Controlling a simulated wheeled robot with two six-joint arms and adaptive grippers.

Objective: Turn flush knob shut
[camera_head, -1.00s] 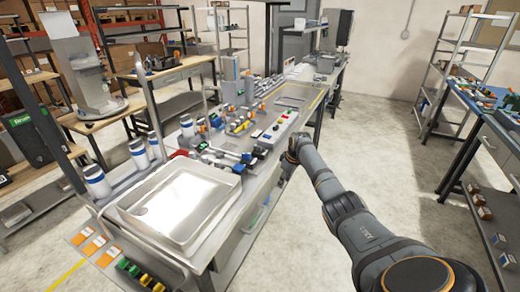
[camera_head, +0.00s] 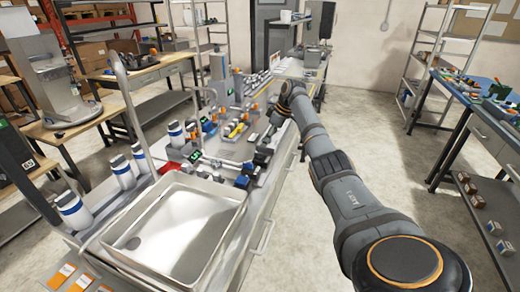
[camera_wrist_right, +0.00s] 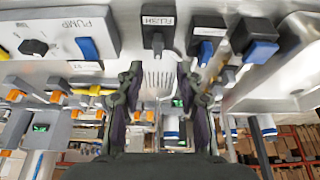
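The flush knob (camera_wrist_right: 157,42) is black and sits under a "FLUSH" label at the top middle of the right wrist view. It hangs below the label plate, and I cannot tell its exact turn angle. My right gripper (camera_wrist_right: 164,88) is open, with its two dark fingers spread and nothing visible between them. The knob appears beyond the fingertips, roughly between them and apart from them. In the head view my right gripper (camera_head: 268,138) is small and low over the bench, and the flush knob cannot be picked out there. My left gripper is not in view.
A panel labelled "PUMP" (camera_wrist_right: 60,28) has a black knob (camera_wrist_right: 33,47) and a blue knob (camera_wrist_right: 88,48). Blue-and-black knobs (camera_wrist_right: 258,45) are to the right. A steel sink (camera_head: 178,225) and white-blue bottles (camera_head: 74,209) are on the near bench. The aisle floor (camera_head: 385,150) is clear.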

